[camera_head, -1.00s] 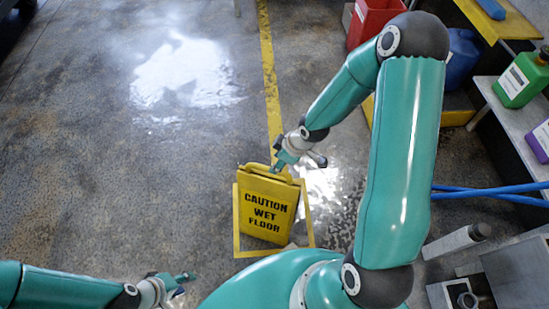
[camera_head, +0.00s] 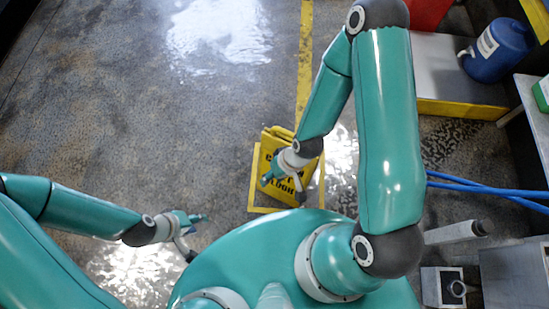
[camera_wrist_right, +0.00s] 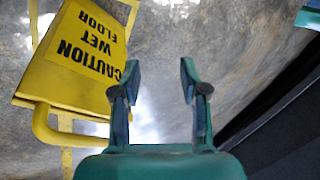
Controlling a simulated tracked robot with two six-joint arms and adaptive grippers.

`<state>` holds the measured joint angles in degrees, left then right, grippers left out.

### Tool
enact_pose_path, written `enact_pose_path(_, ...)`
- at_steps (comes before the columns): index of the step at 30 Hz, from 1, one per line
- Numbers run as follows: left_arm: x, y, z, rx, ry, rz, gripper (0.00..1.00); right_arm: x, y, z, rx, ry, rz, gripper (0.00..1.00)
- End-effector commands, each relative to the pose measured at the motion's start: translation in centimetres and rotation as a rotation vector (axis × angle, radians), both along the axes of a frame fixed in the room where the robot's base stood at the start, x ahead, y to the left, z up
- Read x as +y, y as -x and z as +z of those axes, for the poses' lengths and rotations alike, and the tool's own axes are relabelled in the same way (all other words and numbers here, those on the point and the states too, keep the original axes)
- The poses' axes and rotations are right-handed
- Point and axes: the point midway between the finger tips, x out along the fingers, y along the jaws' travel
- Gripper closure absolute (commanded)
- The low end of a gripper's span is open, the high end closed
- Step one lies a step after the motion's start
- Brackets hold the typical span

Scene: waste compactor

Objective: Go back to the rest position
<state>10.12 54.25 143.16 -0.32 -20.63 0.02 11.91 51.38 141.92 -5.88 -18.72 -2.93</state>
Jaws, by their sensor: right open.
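My right gripper (camera_head: 283,184) is open in front of the yellow wet-floor sign (camera_head: 279,140) and hides part of it. In the right wrist view my right gripper (camera_wrist_right: 160,78) has its two fingers apart with nothing between them. The sign (camera_wrist_right: 80,50) stands to the left of the fingers there, close to the left finger; whether they touch is unclear. My left gripper (camera_head: 197,235) is at the lower left over bare floor, its fingers apart and empty.
Two blue poles (camera_head: 480,187) reach in from the right. A blue jug (camera_head: 497,50) stands on a grey box (camera_head: 440,65) with a yellow edge at the upper right. A red container (camera_head: 428,14) is behind. The floor on the left is clear, with wet shiny patches.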

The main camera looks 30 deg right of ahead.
Motion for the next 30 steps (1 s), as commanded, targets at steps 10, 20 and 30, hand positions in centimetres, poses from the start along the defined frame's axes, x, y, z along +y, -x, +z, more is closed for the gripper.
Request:
enact_pose_path(10,0.0,0.0,0.0,0.0,0.0,0.0,0.6,0.9,2.0,-0.9,0.081,0.012,-0.095,0.56)
enact_pose_path(20,0.0,0.0,2.6,0.0,0.0,0.0,0.6,0.9,1.9,1.6,0.079,0.013,-0.094,0.56)
enact_pose_path(30,0.0,0.0,11.2,-0.001,0.0,0.0,0.6,0.9,1.9,10.2,0.079,0.013,-0.093,0.56)
